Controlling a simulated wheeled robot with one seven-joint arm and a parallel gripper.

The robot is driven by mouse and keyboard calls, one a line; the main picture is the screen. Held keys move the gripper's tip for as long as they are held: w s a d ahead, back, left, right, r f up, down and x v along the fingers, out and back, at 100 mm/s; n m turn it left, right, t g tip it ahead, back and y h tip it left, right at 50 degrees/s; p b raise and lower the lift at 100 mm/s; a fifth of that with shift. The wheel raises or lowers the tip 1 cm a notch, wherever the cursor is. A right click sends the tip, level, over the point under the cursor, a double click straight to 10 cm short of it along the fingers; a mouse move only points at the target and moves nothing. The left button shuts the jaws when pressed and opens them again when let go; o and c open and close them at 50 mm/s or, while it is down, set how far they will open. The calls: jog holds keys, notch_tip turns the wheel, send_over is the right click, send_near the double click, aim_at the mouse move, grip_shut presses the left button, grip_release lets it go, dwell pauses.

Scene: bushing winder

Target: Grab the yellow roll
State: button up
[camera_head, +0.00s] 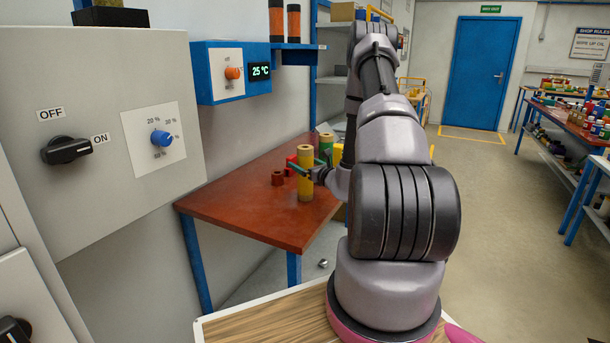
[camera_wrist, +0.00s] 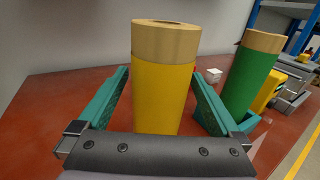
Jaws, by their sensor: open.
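The yellow roll (camera_head: 305,176) stands upright on the red-brown table (camera_head: 250,205), with a tan band at its top. In the wrist view the yellow roll (camera_wrist: 163,90) stands between the two green fingers of my gripper (camera_wrist: 160,105). The fingers are spread, with a visible gap on the left side and a smaller one on the right. In the head view my gripper (camera_head: 306,168) is at the roll, and my arm hides part of the area behind it.
A green roll (camera_wrist: 249,80) with a tan top stands to the right of the yellow roll. A small white block (camera_wrist: 214,75) lies behind. A control box (camera_head: 100,100) and a temperature panel (camera_head: 230,72) are on the left wall.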

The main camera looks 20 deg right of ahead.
jog(key=shift+w+a, duration=0.2)
jog(key=shift+w, duration=1.05)
grip_shut()
jog(key=shift+r, duration=0.15)
